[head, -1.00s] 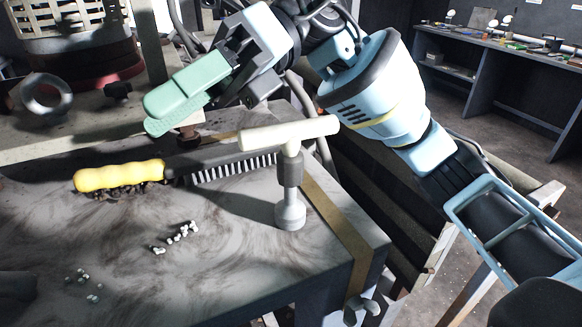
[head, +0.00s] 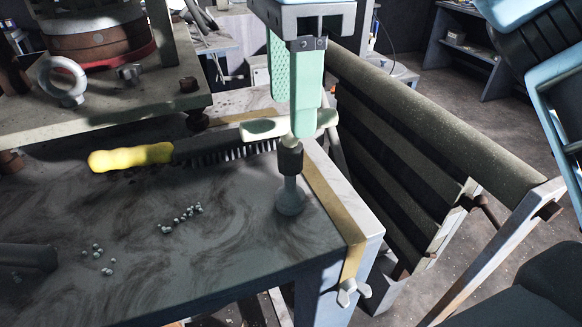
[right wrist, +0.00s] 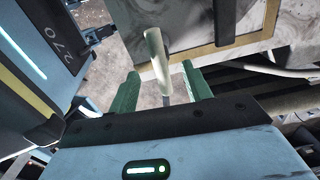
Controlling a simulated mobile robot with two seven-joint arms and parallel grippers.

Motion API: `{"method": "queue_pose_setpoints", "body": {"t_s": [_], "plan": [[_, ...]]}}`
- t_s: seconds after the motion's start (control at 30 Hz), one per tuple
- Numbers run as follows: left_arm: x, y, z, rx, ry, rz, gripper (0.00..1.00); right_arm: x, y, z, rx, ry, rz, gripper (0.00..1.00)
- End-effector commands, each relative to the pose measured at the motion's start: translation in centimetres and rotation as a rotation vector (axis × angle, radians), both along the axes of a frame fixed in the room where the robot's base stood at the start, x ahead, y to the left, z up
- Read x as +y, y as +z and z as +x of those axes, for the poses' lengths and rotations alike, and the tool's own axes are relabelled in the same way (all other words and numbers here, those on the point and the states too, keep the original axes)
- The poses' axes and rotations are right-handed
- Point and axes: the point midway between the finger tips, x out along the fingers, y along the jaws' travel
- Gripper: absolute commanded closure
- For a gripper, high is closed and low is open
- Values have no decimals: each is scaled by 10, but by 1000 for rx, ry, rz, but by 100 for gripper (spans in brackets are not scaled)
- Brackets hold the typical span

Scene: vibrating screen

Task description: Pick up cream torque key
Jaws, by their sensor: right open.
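The cream torque key (head: 262,128) stands upright on the table top, with its cream crossbar on top, a dark grey collar below and a pale round foot on the table. My right gripper (head: 293,122) points down at the crossbar from above, its green fingers open. The near finger hides the middle of the bar. In the right wrist view, the key's cream bar (right wrist: 157,58) shows between the two spread green fingers (right wrist: 162,88), with a gap on each side. I cannot tell whether a finger touches it. My left gripper is not in view.
A yellow-handled brush (head: 130,157) lies behind the key, its bristles reaching close to it. Small pale granules (head: 180,217) lie to the left. A metal ring bolt (head: 62,82) stands on the machine at the back left. The table's right edge has a brass strip (head: 335,210).

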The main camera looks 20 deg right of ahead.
Motion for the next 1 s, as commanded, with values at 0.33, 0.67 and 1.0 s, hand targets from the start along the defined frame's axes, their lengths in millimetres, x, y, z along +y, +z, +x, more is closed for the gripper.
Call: {"method": "queue_pose_setpoints", "body": {"t_s": [0.33,0.67,1.0], "plan": [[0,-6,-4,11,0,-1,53,1,-22,0,3,0,3,51],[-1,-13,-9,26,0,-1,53,3,-65,1,6,1,3,51],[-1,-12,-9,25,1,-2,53,3,-71,1,1,-1,3,51]]}}
